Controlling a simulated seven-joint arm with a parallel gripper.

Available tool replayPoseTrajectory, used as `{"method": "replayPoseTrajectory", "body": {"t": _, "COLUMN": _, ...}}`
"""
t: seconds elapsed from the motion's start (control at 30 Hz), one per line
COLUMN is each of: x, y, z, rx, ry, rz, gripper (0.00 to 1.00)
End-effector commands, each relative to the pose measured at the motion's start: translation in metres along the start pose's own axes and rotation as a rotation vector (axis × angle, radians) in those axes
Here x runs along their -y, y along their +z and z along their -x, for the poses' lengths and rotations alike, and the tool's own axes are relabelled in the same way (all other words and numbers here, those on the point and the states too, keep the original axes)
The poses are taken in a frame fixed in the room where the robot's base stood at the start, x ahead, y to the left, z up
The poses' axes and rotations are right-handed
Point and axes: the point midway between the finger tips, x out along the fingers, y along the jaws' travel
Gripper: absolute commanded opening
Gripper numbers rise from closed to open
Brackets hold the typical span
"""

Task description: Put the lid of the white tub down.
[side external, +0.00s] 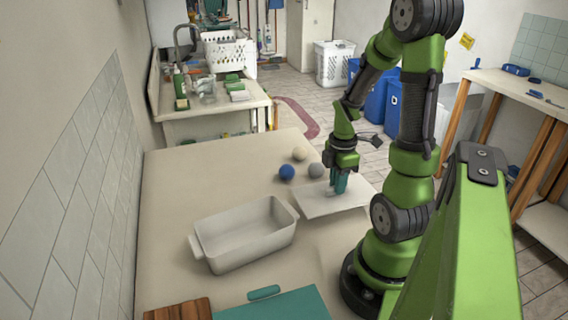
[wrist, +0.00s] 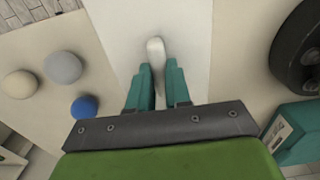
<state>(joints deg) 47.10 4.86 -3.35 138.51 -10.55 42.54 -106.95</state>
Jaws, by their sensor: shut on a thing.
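The white tub (side external: 262,245) stands open on the table, left of my gripper (side external: 340,185) in the side view. Its flat white lid (side external: 318,207) lies level to the right of the tub, clear of the opening. My gripper's teal fingers point down and are shut on the lid's upright handle. In the wrist view the pale handle (wrist: 155,48) shows between the fingertips (wrist: 158,72), with the lid's flat top (wrist: 192,30) around it. Whether the lid's underside touches the table cannot be told.
A blue ball (side external: 286,172), a grey ball (side external: 316,170) and a cream ball (side external: 299,153) sit close behind the lid. A teal lid with a handle (side external: 265,293) and a wooden board (side external: 185,310) lie at the front. The table's back left is clear.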

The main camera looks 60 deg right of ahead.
Motion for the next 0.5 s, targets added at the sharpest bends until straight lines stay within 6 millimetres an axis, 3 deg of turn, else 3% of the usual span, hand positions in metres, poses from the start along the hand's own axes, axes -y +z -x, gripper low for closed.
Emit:
{"method": "replayPoseTrajectory", "body": {"t": 0.3, "x": 0.000, "y": -0.035, "z": 0.000, "rx": 0.000, "ry": 0.000, "rz": 0.004, "gripper": 0.00}}
{"method": "replayPoseTrajectory", "body": {"t": 0.5, "x": 0.001, "y": -0.035, "z": -0.031, "rx": 0.000, "ry": -0.006, "rz": -0.002, "gripper": 0.00}}
